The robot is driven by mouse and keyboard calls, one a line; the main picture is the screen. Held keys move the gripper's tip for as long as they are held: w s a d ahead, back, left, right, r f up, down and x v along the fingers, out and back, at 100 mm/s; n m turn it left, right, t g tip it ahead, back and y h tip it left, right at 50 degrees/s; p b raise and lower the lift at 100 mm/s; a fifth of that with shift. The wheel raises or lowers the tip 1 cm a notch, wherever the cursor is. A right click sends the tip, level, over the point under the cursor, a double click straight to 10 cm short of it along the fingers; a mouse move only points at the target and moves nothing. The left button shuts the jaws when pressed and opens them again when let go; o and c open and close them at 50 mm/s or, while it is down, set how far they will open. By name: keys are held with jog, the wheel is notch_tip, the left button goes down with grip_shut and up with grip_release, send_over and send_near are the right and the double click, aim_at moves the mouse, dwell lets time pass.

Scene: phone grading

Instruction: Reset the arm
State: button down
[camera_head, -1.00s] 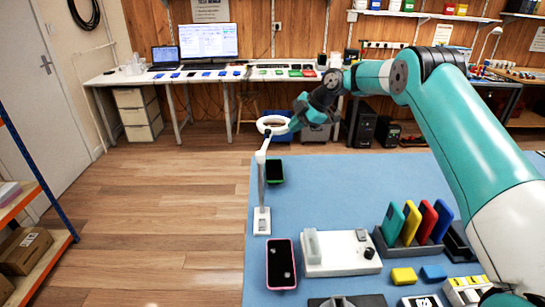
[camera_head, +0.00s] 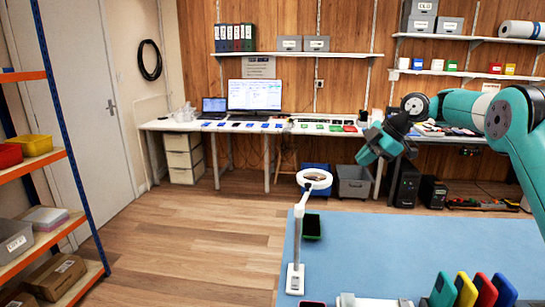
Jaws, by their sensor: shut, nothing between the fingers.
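My teal and black arm reaches in from the right side of the head view. My gripper (camera_head: 372,158) hangs at its end, in the air above the far part of the blue mat (camera_head: 390,245), to the right of the ring lamp (camera_head: 314,180). The gripper is small and seen from behind the wrist; its fingers look closed and I see nothing held. It is apart from the lamp and the mat.
Coloured phones stand in a rack (camera_head: 466,290) at the near right. A long desk (camera_head: 240,127) runs along the back wall, and shelves (camera_head: 40,160) stand at the left. The wooden floor between is clear.

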jog(key=s+a+r+m+g, duration=0.1)
jog(key=s+a+r+m, duration=0.25)
jog(key=s+a, duration=0.6)
jog(key=s+a+r+m+g, duration=0.15)
jog(key=s+a+m, duration=0.25)
jog(key=s+a, duration=0.55)
jog(key=s+d+f+m+h, duration=0.1)
jog(key=s+f+m, duration=0.1)
jog(key=s, duration=1)
jog(key=s+d+f+m+g+h, duration=0.1)
jog(key=s+f+m, duration=0.2)
jog(key=s, duration=0.9)
jog(key=shift+s+d+f, duration=0.25)
jog(key=shift+s+d, duration=0.05)
jog(key=shift+s, duration=0.05)
